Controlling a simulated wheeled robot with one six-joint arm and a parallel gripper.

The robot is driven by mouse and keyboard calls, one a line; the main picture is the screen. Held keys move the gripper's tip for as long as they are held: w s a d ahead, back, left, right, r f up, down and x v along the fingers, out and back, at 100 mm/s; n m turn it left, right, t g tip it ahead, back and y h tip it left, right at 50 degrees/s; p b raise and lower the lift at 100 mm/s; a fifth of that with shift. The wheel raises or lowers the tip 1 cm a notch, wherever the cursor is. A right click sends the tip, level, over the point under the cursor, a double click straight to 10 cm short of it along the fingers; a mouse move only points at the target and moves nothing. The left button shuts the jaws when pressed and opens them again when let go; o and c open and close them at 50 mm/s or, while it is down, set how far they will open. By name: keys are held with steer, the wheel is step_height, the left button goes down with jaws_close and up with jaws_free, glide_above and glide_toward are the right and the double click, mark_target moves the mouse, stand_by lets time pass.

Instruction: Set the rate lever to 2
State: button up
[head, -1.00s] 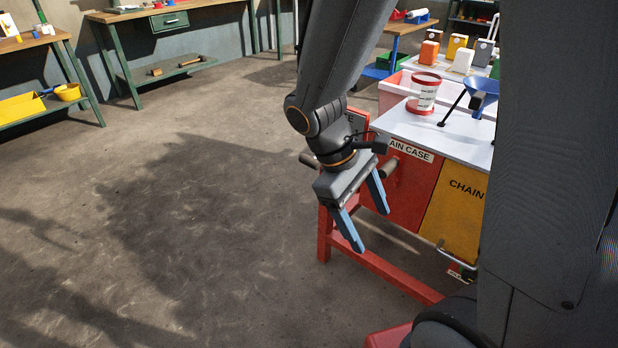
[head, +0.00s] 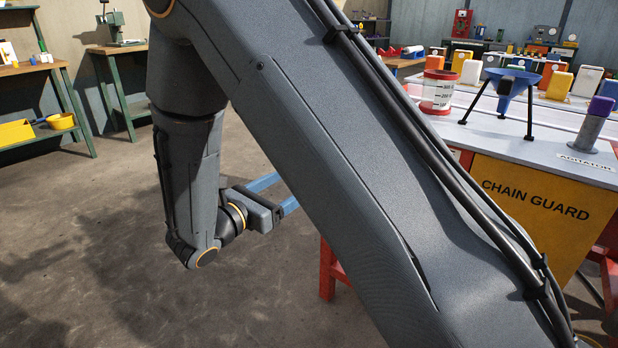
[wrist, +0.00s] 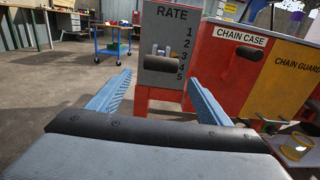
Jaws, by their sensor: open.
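The grey rate panel (wrist: 170,22) stands upright ahead in the wrist view, with RATE at the top and the numbers 1 to 5 down its right side. In the head view my gripper (head: 288,192) points right; my arm hides the panel there.
Right of the rate panel are a red CHAIN CASE panel (wrist: 228,65) and a yellow CHAIN GUARD panel (wrist: 290,80). A blue cart (wrist: 113,42) stands behind at left. The floor at left is clear.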

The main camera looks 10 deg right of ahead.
steer(key=b+x, duration=0.1)
steer(key=x, duration=0.6)
steer(key=shift+w+d, duration=0.1)
steer(key=shift+d, duration=0.1)
